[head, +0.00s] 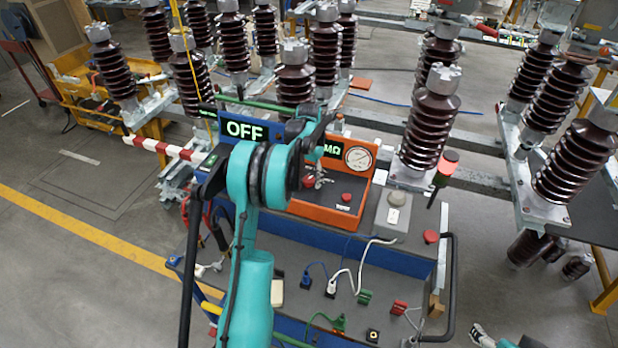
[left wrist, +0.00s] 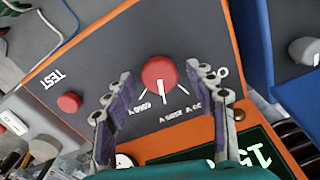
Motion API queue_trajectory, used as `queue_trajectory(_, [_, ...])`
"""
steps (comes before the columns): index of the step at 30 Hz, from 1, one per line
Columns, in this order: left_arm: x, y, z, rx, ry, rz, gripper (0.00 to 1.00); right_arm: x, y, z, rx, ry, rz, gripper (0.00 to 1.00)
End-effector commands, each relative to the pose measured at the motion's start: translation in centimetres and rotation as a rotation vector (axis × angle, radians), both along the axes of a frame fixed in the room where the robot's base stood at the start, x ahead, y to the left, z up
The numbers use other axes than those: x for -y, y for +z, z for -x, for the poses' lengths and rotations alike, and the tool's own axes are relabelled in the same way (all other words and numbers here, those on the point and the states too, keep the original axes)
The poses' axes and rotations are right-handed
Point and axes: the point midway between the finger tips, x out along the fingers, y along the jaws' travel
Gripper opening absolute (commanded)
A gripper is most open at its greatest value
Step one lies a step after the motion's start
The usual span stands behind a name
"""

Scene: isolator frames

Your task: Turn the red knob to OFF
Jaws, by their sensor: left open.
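The red knob (left wrist: 160,72) is on the dark face of an orange-framed tester (head: 365,215). Its white pointer line points down in the left wrist view, toward the printed scale marks. My left gripper (left wrist: 165,76) is open, one finger on each side of the knob; I cannot tell whether they touch it. In the head view the left gripper (head: 318,179) is small at the tester's face, and the knob is mostly hidden there. My right gripper (head: 486,337) seems to show partly at the bottom edge; its jaws are unclear.
A red button (left wrist: 69,102) marked TEST is beside the knob, also on the tester in the head view (head: 346,197). A gauge (head: 358,157) and a blue box reading OFF (head: 247,130) stand near. Cables and sockets crowd the bench front. Brown insulators (head: 430,120) stand behind.

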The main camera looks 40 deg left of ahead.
Motion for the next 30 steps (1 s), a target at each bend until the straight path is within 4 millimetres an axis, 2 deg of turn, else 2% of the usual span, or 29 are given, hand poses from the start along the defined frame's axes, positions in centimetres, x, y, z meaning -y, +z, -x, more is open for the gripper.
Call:
queue_trajectory(6, [0.01,-0.06,-0.01,0.0,0.0,0.0,0.56,0.0,0.02,-0.01,0.0,0.0,0.0,0.7])
queue_trajectory(7, [0.0,-0.05,-0.01,0.0,0.0,0.0,0.53,0.0,0.02,-0.01,0.0,0.0,0.0,0.7])
queue_trajectory(12, [0.01,-0.04,-0.01,0.0,0.0,0.0,0.09,0.0,0.01,0.0,0.0,0.0,0.0,0.7])
queue_trajectory(13, [0.01,-0.04,-0.01,0.0,0.0,0.0,0.06,0.0,0.01,0.0,0.0,0.0,0.0,0.7])
queue_trajectory(23, [0.0,-0.07,0.0,0.0,0.029,0.0,0.06,0.0,-0.12,0.0,0.0,0.0,0.0,0.7])
queue_trajectory(30, [-0.03,-0.13,0.0,0.0,0.154,0.0,0.06,0.0,-0.61,-0.01,0.0,0.0,0.0,0.7])
